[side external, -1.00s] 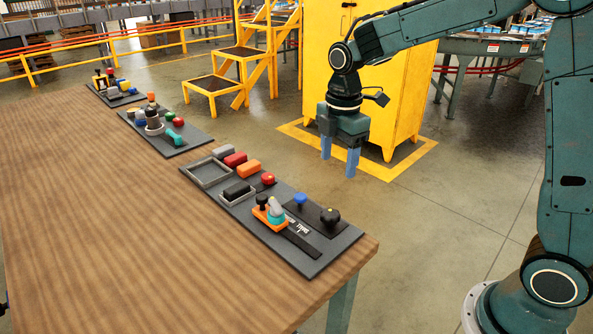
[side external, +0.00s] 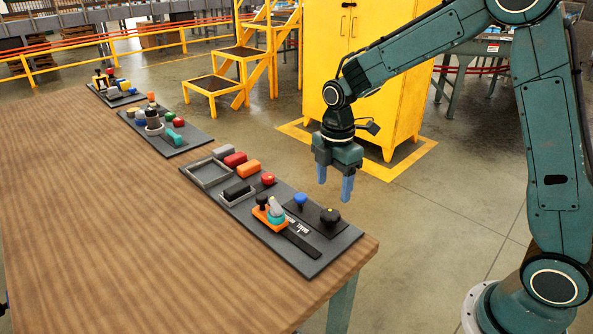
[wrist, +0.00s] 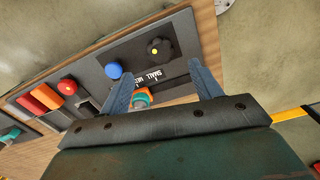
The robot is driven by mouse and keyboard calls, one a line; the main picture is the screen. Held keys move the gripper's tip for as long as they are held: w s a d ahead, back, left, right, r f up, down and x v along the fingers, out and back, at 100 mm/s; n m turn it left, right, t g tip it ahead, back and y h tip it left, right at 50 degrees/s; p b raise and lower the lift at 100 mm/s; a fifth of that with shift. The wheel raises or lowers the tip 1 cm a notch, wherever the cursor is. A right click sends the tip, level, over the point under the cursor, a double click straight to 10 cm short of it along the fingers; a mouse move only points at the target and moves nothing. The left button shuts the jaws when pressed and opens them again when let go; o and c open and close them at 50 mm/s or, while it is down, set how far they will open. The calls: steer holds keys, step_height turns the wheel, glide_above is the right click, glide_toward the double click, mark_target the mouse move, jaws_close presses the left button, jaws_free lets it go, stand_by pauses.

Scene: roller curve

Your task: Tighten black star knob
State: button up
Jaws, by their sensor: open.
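The black star knob (side external: 330,216) with a yellow centre dot stands on a dark plate at the near right end of the nearest board. In the wrist view the black star knob (wrist: 159,50) shows beyond my fingertips, between and ahead of them. My gripper (side external: 334,188) is open and empty, pointing down, above the level of the knob and apart from it. In the wrist view my gripper's two blue fingers (wrist: 162,76) are spread apart. A blue knob (side external: 300,199) stands left of the black one on the same plate; it also shows in the wrist view (wrist: 113,70).
The nearest board (side external: 318,264) also holds an orange piece with a teal and grey part (side external: 274,213), a red button (side external: 267,179), several coloured blocks and a grey tray (side external: 207,174). Two more boards stand farther back. The table's left side (side external: 100,220) is clear.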

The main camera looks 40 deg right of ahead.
mark_target(331, 212)
steer(key=shift+f, duration=3.9)
steer(key=c, duration=1)
